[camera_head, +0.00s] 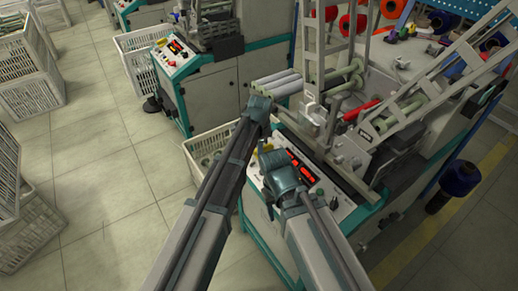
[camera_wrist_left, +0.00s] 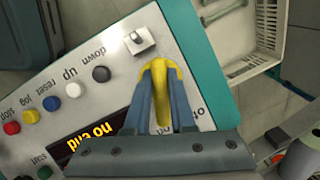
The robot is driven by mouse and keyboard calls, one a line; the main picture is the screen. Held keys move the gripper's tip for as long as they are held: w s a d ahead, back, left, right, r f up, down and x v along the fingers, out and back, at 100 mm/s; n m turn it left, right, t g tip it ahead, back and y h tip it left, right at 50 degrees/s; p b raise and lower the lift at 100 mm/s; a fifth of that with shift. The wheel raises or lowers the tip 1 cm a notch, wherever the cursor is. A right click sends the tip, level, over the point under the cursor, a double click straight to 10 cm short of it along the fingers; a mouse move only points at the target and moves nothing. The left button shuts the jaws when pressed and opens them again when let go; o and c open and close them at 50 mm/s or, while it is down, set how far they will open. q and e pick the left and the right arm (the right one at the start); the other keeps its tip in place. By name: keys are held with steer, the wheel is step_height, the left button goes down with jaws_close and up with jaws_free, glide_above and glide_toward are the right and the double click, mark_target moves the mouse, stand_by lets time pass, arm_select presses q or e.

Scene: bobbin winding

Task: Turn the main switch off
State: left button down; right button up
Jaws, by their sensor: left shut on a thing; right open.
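The yellow switch handle (camera_wrist_left: 160,90) stands at the edge of a pale control panel (camera_wrist_left: 118,112) in the left wrist view. A partly hidden label that seems to start with "o" is printed beside it. My left gripper (camera_wrist_left: 160,112) is shut on the handle, with one blue finger on each side. In the head view my left gripper (camera_head: 258,106) is above the panel's far left end, and its fingertips are hidden. My right gripper (camera_head: 270,158) is lower, over the panel's left part, and is open. Its fingertips are hard to make out.
A metal toggle (camera_wrist_left: 139,41), several coloured buttons (camera_wrist_left: 52,103) and a lit display (camera_wrist_left: 90,138) are on the panel. The winding machine's rollers (camera_head: 340,78) and frame rise behind it. A white crate (camera_head: 208,147) stands left of the machine. Open floor (camera_head: 110,190) lies further left.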

arm_select(q)
steer(key=n+g, duration=0.1)
steer(key=n, duration=0.1)
steer(key=n+h, duration=0.1)
steer(key=n, duration=0.2)
steer(key=shift+w+g, duration=0.1)
steer(key=shift+g, duration=0.3)
steer(key=n+g+h, duration=0.1)
steer(key=n, duration=0.3)
steer(key=shift+n, duration=0.4)
steer(key=c, duration=0.8)
jaws_free()
steer(key=shift+o, duration=0.2)
step_height(320, 180, up, 14)
steer(key=w+a+p, duration=0.1)
steer(key=a+p, duration=0.1)
steer(key=p, duration=1.1)
steer(key=shift+w+a+f, duration=0.2)
steer(key=shift+a+f, duration=0.05)
steer(key=shift+a, duration=0.15)
